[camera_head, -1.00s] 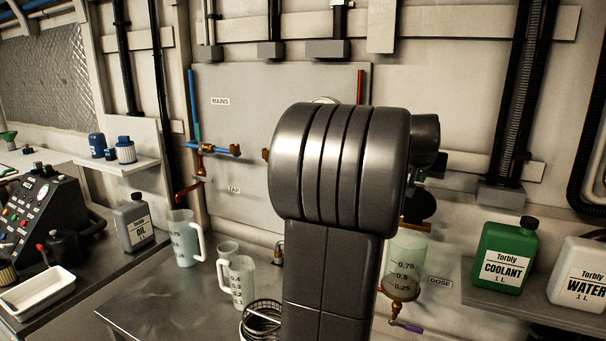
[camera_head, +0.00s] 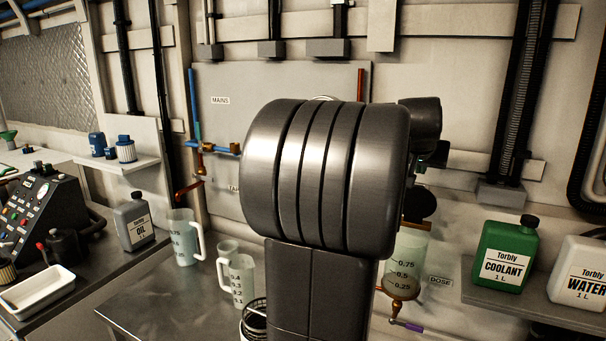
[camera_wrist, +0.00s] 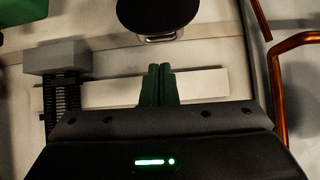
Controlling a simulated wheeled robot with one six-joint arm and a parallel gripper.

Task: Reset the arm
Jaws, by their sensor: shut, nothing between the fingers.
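My gripper (camera_wrist: 158,70) shows in the wrist view with its two dark green fingers together, shut and empty. It points toward a pale wall with a white strip (camera_wrist: 205,84) behind the fingers. A dark round part (camera_wrist: 150,15) lies just beyond the fingertips at the top of that view. In the head view my own dark grey arm fills the middle and hides part of the wall panel (camera_head: 222,130); my gripper is not seen there.
A green coolant jug (camera_head: 503,262) and a white water jug (camera_head: 582,275) stand on the right shelf. A clear dosing cylinder (camera_head: 408,262) is right of my arm. Measuring jugs (camera_head: 183,240) stand on the bench at left. A copper pipe (camera_wrist: 276,75) runs at right in the wrist view.

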